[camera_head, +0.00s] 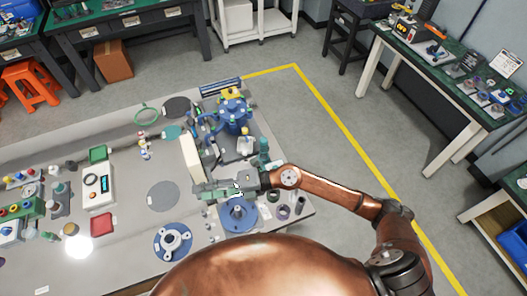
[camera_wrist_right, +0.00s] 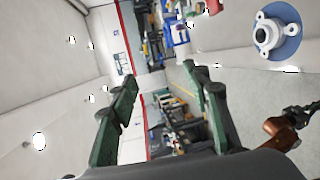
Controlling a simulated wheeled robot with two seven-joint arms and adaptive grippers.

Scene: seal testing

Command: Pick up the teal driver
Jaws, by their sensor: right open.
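I cannot single out the teal driver for certain. A small teal item (camera_head: 172,131) lies on the grey bench beside a dark round pad, and an upright teal-green item (camera_head: 263,150) stands just behind my right wrist; both are too small to identify. My right gripper (camera_head: 200,189) reaches in from the right over the bench, pointing left, beside a cream upright block. In the right wrist view its green fingers (camera_wrist_right: 160,75) are spread with nothing between them. My left gripper is not in view.
A blue pot-like device (camera_head: 233,112) stands behind my right arm. A white three-lobed flange on a blue disc (camera_head: 173,241) lies at the front, also in the wrist view (camera_wrist_right: 275,35). A white meter box (camera_head: 97,187) stands left. A grey round pad (camera_head: 163,196) is bare.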

